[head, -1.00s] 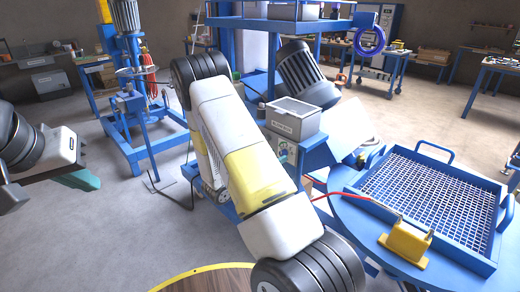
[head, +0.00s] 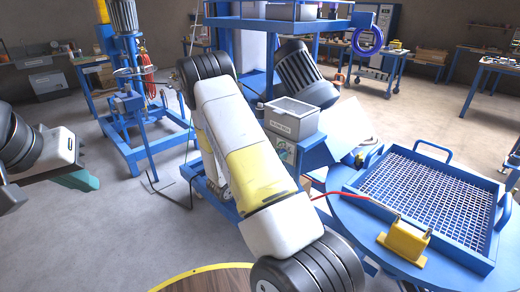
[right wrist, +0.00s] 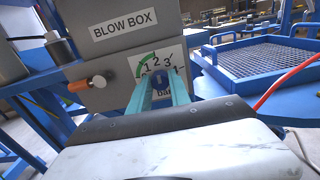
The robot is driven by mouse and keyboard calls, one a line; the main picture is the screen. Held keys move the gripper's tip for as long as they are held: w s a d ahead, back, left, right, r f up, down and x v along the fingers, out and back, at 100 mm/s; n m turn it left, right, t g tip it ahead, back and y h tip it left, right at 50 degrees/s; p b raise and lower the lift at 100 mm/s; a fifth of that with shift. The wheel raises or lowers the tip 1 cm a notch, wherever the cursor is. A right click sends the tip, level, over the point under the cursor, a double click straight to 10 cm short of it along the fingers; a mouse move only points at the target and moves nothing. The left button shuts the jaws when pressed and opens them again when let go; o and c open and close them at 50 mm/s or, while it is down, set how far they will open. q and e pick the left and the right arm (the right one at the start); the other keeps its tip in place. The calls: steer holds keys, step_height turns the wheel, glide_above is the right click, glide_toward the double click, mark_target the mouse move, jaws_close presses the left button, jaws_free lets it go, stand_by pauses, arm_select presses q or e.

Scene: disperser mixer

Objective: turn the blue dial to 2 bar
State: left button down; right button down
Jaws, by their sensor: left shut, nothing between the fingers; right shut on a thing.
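The blue dial (right wrist: 159,78) sits on the grey front panel of the blow box (right wrist: 112,65) in the right wrist view. A scale plate (right wrist: 146,62) around it shows a green arc, the figures 1, 2 and 3, and "bar" below. My right gripper (right wrist: 161,86) has its teal fingers on either side of the dial and is shut on it. The fingers cover part of the dial and scale, and I cannot read the pointer. In the head view my right arm hides this gripper. My left gripper (head: 78,180) is shut and empty at the far left.
An orange-tipped knob (right wrist: 98,81) sticks out left of the dial. A grey bin (head: 293,118) stands above the panel. A blue round table with a mesh sieve tray (head: 425,200), a yellow block (head: 405,242) and a red hose (head: 335,195) lies to the right.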

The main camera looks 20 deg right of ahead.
steer(key=shift+m, duration=0.3)
steer(key=shift+s+f+m, duration=0.1)
steer(key=shift+f+m, duration=0.05)
steer(key=shift+m, duration=6.75)
steer(key=c, duration=1.2)
jaws_free()
steer(key=shift+a, duration=0.1)
